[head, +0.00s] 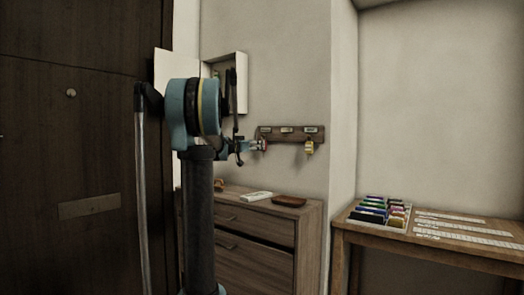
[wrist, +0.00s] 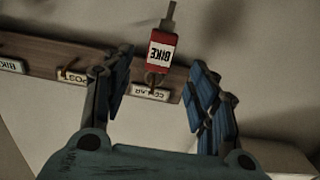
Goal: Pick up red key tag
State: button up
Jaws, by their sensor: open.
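The red key tag (wrist: 161,52) has a white label reading BIKE, upside down in the wrist view, with a metal key (wrist: 170,17) at its far end. It hangs by a ring at the hook labelled CELLAR on the wooden hook rack (wrist: 215,104). My gripper (wrist: 162,62) is open, with a finger on each side of the tag and visible gaps between. In the head view, my gripper (head: 247,147) is at the rack's left end, and the tag (head: 262,144) shows as a small red patch, partly hidden.
A yellow tag (head: 309,147) hangs at the right of the rack (head: 290,130). An open wall cabinet (head: 241,80) is above left. A dresser (head: 305,215) below holds a brown tray (head: 289,201) and a white item (head: 257,196). A table (head: 440,250) with a filled organiser is right.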

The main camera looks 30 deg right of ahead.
jog(key=x, duration=0.6)
jog(key=shift+r, duration=0.1)
jog(key=shift+c, duration=0.3)
jog(key=c, duration=1)
